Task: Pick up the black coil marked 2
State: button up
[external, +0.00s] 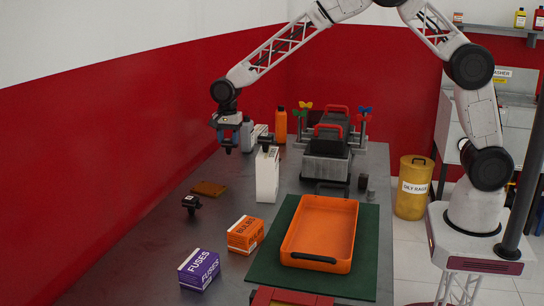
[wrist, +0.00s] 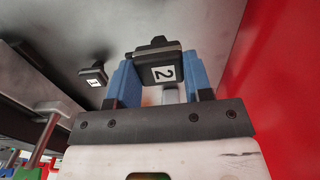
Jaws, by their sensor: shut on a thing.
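The black coil marked 2 (wrist: 163,70) is held between the blue fingers of my gripper (wrist: 162,82) in the wrist view, with its white label facing the camera. My gripper (external: 229,138) is shut on it, in the air above the left part of the bench in the external view. The coil is small and dark there, and its label cannot be read. Another black coil, marked 1 (wrist: 93,77), shows to the left in the wrist view, apart from my gripper. A black coil (external: 191,203) stands on the bench below and left of my gripper; its marking cannot be read.
A tall white carton (external: 267,177) with a black piece at its top stands right of my gripper. An orange bottle (external: 280,125) is behind. The orange tray (external: 348,235) sits on a green mat. Fuses (external: 199,269) and bulbs (external: 245,235) boxes are in front. The red wall is left.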

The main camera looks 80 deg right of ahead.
jog(key=shift+r, duration=1.5)
